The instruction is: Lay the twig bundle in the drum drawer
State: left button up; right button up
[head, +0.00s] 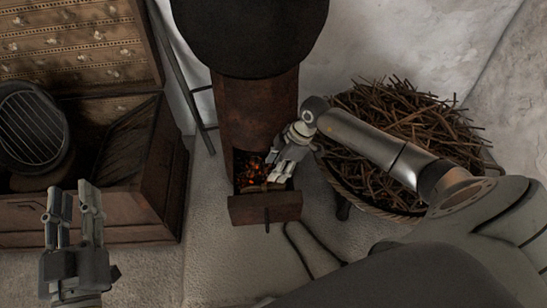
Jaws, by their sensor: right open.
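The drum drawer (264,209) is pulled out at the foot of the rusty drum (256,110). Orange embers (248,170) glow inside it. A small tan-brown piece, which looks like the twig bundle (256,188), lies low in the drawer behind its front panel; it is partly hidden and too small to be sure of. My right gripper (276,181) is open and points down into the drawer, right at the piece; I cannot tell whether they touch. My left gripper (73,200) is open and empty, fingers upward, at the lower left, far from the drawer.
A wide basket (375,208) heaped with loose twigs (405,125) stands right of the drum, beneath my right arm. An open wooden chest (155,185) with a dark grilled pot (32,130) is on the left. The floor before the drawer is mostly clear.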

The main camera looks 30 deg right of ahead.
jog(key=a+r+n+y, duration=0.1)
jog(key=a, duration=0.3)
jog(key=s+a+r+n+y, duration=0.1)
jog(key=a+y, duration=0.1)
jog(key=a, duration=0.3)
jog(key=s+a+r+n+y, duration=0.1)
jog(key=a+y, duration=0.1)
jog(key=a, duration=0.2)
jog(key=shift+a+r+t, duration=0.15)
jog(key=shift+r+t, duration=0.2)
jog(key=shift+t, duration=0.05)
jog(key=s+a+r+n+t+y, duration=0.2)
jog(key=s+a+r+t+y, duration=0.15)
jog(key=a+r+y, duration=0.7)
jog(key=w+d+r+m+t+h, duration=0.1)
jog(key=d+r+m+t+h, duration=0.2)
jog(key=r+m+t+h, duration=0.8)
jog(key=shift+s+d+r+m+t+h, duration=0.25)
jog(key=shift+d+r+m+t+h, duration=0.15)
jog(key=shift+d+m+h, duration=0.4)
jog(key=shift+s+d+r+m+t+h, duration=0.3)
jog(key=shift+d+m+h, duration=0.25)
jog(key=shift+d, duration=0.35)
jog(key=shift+s+d+r+m+t+h, duration=0.2)
jog(key=shift+d+r+m+t+h, duration=0.1)
jog(key=shift+d+m+t+h, duration=0.4)
jog(key=shift+d+g, duration=0.15)
jog(key=shift+g, duration=0.2)
